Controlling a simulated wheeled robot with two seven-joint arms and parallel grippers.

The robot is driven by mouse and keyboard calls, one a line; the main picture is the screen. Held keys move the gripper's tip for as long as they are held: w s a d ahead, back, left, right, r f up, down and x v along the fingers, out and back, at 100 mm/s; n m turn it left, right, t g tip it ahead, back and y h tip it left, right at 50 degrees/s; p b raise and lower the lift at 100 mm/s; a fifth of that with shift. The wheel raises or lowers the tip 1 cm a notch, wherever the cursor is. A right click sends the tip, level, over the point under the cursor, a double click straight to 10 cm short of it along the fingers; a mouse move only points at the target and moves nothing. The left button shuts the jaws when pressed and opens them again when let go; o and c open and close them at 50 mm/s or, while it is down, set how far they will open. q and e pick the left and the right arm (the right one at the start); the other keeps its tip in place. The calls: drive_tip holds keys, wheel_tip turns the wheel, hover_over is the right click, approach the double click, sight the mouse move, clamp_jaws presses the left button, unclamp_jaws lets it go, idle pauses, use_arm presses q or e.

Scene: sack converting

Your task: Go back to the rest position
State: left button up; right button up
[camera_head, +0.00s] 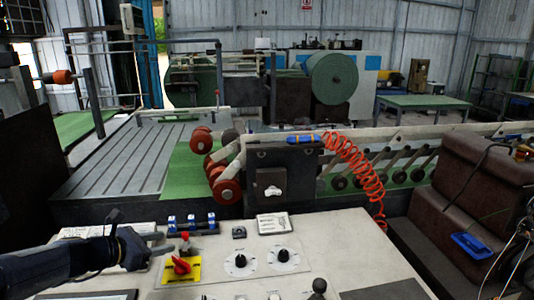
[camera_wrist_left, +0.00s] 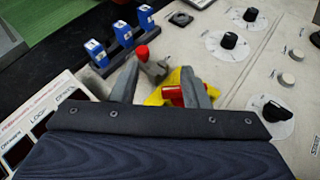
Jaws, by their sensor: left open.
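My left gripper (camera_head: 160,243) reaches in from the left, low over the pale control panel (camera_head: 340,245). Its jaws are open, and I see nothing held between them. In the left wrist view the gripper (camera_wrist_left: 162,82) has its two grey fingers apart, with a red rotary switch (camera_wrist_left: 178,96) on a yellow plate partly hidden behind the right finger. The red switch also shows in the head view (camera_head: 181,265), just right of the gripper. A red-tipped lever (camera_wrist_left: 142,53) stands just beyond the fingers; whether a finger touches it I cannot tell. My right gripper is not in view.
Blue-and-white rocker switches (camera_head: 190,222) line the panel's far edge. Black dials (camera_head: 240,260) sit to the right. Behind the panel are a dark box (camera_head: 283,168), orange-red rollers (camera_head: 226,190) and a coiled red hose (camera_head: 358,165). A brown stepped block (camera_head: 470,185) stands at the right.

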use_arm(q)
drive_tip(key=s+d+r+m+g, duration=0.2)
drive_tip(key=s+d+m, duration=0.45)
drive_tip(key=s, duration=0.25)
drive_tip(key=s+d+r+m+g, duration=0.1)
drive_tip(key=s+d+m+g, duration=0.1)
drive_tip(key=s+d+m, duration=0.5)
drive_tip(key=s+a+f+m+g+y, duration=0.1)
drive_tip(key=s+f+m+y, duration=0.2)
drive_tip(key=s+m, duration=0.9)
wheel_tip(320, 180, down, 2)
drive_tip(key=s, duration=0.2)
drive_tip(key=shift+s+a, duration=0.15)
drive_tip(key=shift+s, duration=0.2)
drive_tip(key=shift+m, duration=0.25)
idle(1.2)
